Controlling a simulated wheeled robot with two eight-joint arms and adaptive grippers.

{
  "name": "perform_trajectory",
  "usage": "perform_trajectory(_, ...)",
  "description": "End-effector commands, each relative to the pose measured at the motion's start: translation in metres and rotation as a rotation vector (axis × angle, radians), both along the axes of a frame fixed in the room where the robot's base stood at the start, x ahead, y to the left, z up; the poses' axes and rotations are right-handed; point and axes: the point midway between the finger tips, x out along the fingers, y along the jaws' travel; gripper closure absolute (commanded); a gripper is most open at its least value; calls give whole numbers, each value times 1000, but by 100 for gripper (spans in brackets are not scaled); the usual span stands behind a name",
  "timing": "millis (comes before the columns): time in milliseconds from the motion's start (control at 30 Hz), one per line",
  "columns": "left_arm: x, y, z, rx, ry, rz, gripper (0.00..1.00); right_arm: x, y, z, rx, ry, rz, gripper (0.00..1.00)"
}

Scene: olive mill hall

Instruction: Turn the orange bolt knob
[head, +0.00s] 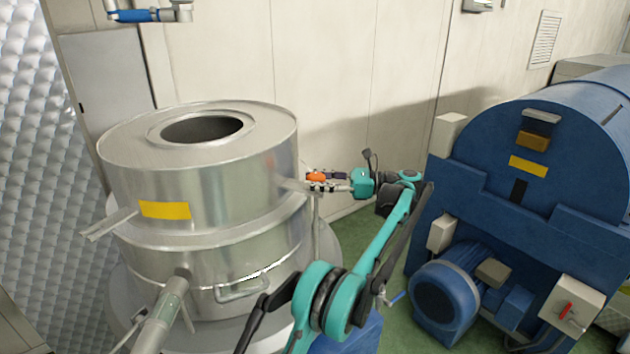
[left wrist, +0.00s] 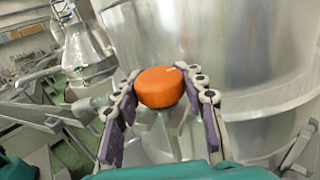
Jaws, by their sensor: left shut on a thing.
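The orange bolt knob (head: 316,177) sits at the right side of a steel tank (head: 200,180). In the left wrist view the round knob (left wrist: 160,87) has a small white mark near its top edge. My left gripper (head: 318,181) reaches it from the right in the head view. Its two fingers are closed around the knob, one on each side. What lies behind the knob is partly hidden. My right gripper is not in view.
A blue machine (head: 540,150) with a motor (head: 445,295) stands to the right. A pale wall (head: 360,70) rises behind the tank. Green floor (head: 400,335) shows between the tank and the machine. A steel spout (head: 110,224) sticks out at the tank's left.

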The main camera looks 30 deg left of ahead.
Motion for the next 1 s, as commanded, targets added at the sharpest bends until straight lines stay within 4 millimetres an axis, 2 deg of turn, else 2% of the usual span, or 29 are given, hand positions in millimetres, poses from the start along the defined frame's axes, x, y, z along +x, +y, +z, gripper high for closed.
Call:
perform_trajectory(33,-1,0,-3,-7,0,3,89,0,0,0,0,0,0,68)
perform_trajectory(67,0,0,-3,-7,0,3,53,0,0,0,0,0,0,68)
perform_trajectory(100,0,0,-3,-6,1,3,42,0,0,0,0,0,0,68)
perform_trajectory(133,0,0,-3,-6,1,2,37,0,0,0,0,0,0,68)
perform_trajectory(433,0,0,0,-2,0,0,37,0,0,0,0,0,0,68)
perform_trajectory(533,0,0,7,-2,0,0,37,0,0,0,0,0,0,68)
perform_trajectory(900,0,1,74,-4,1,1,37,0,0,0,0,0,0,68)
perform_trajectory(1000,1,1,85,-4,1,1,37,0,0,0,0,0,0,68)
